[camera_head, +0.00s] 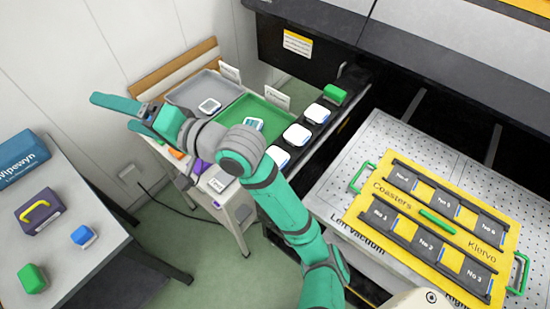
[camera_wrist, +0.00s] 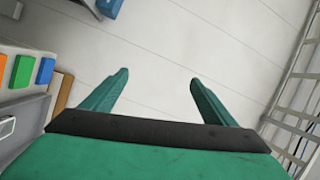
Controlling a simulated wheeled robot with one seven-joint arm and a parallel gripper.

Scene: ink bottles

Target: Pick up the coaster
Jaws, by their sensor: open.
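My gripper (camera_head: 111,111) is open at the upper left of the head view, left of the trays. In the wrist view my gripper (camera_wrist: 158,76) has nothing between its fingers, only pale wall panels beyond. White, rounded-square pieces that look like coasters show in the head view. One coaster (camera_head: 210,105) lies in the grey tray (camera_head: 185,92), and one (camera_head: 253,124) in the green tray (camera_head: 275,122). Three more, such as this coaster (camera_head: 297,134), sit in a row on a dark ledge. I cannot tell which coaster is meant.
A yellow board (camera_head: 400,175) marked "Coasters" with numbered dark slots lies on a perforated plate at right. A green block (camera_head: 335,95) stands at the ledge's far end. A left table (camera_head: 75,225) holds several coloured objects. The wrist view shows coloured blocks (camera_wrist: 22,70) at left.

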